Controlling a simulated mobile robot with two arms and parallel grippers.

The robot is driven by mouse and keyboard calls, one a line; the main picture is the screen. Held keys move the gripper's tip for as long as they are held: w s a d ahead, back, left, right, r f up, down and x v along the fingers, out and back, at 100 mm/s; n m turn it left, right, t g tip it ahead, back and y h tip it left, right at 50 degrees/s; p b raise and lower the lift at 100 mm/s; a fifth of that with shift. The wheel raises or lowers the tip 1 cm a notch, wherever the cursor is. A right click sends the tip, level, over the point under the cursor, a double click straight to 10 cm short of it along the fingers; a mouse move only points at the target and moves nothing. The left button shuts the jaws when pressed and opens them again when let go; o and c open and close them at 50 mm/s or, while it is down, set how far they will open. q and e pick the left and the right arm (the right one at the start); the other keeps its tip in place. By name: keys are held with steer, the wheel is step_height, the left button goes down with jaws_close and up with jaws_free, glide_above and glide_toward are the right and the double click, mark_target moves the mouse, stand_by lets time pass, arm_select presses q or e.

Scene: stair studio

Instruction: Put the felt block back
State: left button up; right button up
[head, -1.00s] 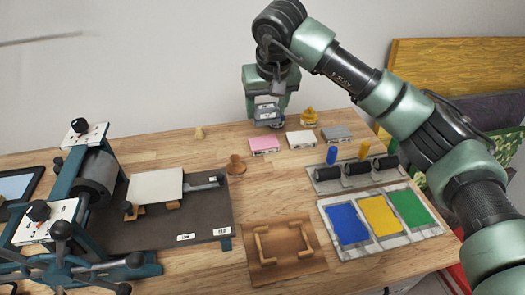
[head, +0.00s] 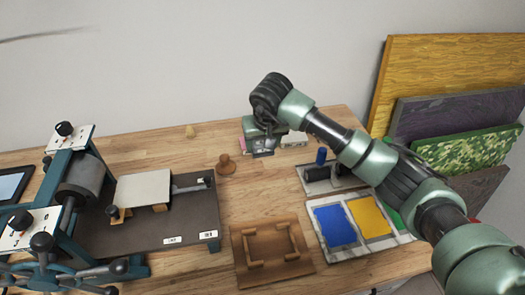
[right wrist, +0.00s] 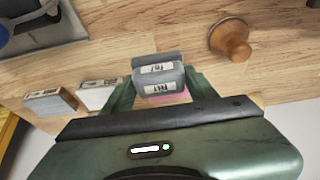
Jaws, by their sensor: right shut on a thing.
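The felt block (right wrist: 158,77) is a small grey block with pale lettered labels. In the right wrist view it sits between the two fingers of my right gripper (right wrist: 162,88), which is shut on it. A bit of a pink block (right wrist: 172,99) shows just past it, mostly hidden. In the head view my right gripper (head: 263,145) is low at the back of the table, over the pink block's place. Whether the felt block touches the pink block or the table I cannot tell. My left gripper is not in view.
A white block (right wrist: 97,95) and a grey block (right wrist: 48,103) stand beside the gripper. A wooden knob (head: 226,164) is close by. A press (head: 75,190), a wooden frame (head: 272,252) and a colour tray (head: 348,228) are nearer. Bare tabletop lies left of the knob.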

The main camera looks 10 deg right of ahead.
mark_target(262, 152)
steer(key=shift+f, duration=0.25)
step_height(262, 152, down, 3)
steer(key=shift+f+p, duration=0.1)
steer(key=shift+p, duration=0.25)
steer(key=shift+f, duration=0.3)
steer(key=shift+f+b, duration=0.2)
steer(key=shift+b, duration=0.1)
steer(key=o, duration=1.3)
steer(key=shift+r, duration=0.1)
